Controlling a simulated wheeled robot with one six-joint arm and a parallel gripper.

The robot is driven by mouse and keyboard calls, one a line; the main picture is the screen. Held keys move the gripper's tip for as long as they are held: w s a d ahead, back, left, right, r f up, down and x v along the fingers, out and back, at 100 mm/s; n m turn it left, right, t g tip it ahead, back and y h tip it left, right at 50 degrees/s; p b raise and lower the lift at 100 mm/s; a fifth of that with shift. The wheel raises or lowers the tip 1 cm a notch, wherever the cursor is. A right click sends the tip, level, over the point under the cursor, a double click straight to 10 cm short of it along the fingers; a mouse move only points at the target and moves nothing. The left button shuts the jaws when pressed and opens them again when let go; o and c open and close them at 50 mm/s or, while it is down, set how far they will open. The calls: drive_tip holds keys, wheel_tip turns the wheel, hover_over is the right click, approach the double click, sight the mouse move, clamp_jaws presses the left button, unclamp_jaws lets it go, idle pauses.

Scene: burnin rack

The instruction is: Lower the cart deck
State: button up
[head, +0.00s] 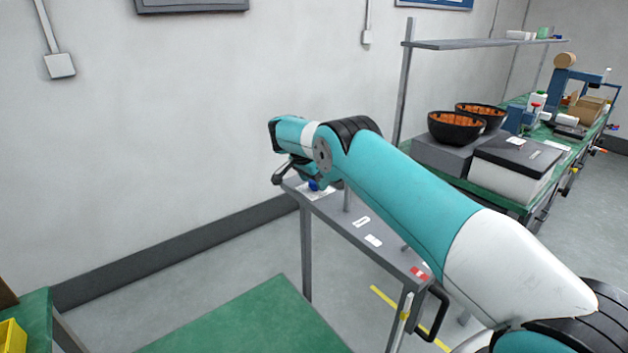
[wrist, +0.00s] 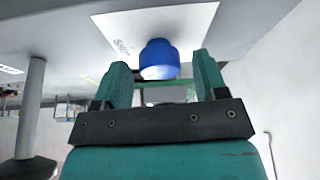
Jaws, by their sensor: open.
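A narrow grey table-like frame (head: 338,208) with printed labels stands near the wall. A blue knob or button (head: 314,186) sits on its far end, on a white label. In the wrist view the blue knob (wrist: 159,60) and its lettered white label (wrist: 110,28) show close up. My gripper (head: 287,172) is over that end, its tips partly hidden by my wrist. In the wrist view my gripper (wrist: 163,70) is open, one finger on each side of the knob; contact is not clear. I cannot tell which surface is the cart deck.
A green top (head: 240,325) lies in the foreground, with a yellow bin (head: 12,337) at far left. A bench at right holds dark bowls (head: 457,128) and a black-lidded white box (head: 512,170). A black handle (head: 434,312) juts from the grey frame's near end.

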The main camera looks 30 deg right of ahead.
drive_tip(key=p+v, duration=0.5)
drive_tip(key=v, duration=1.2)
drive_tip(key=shift+p, duration=0.4)
drive_tip(key=shift+r, duration=0.15)
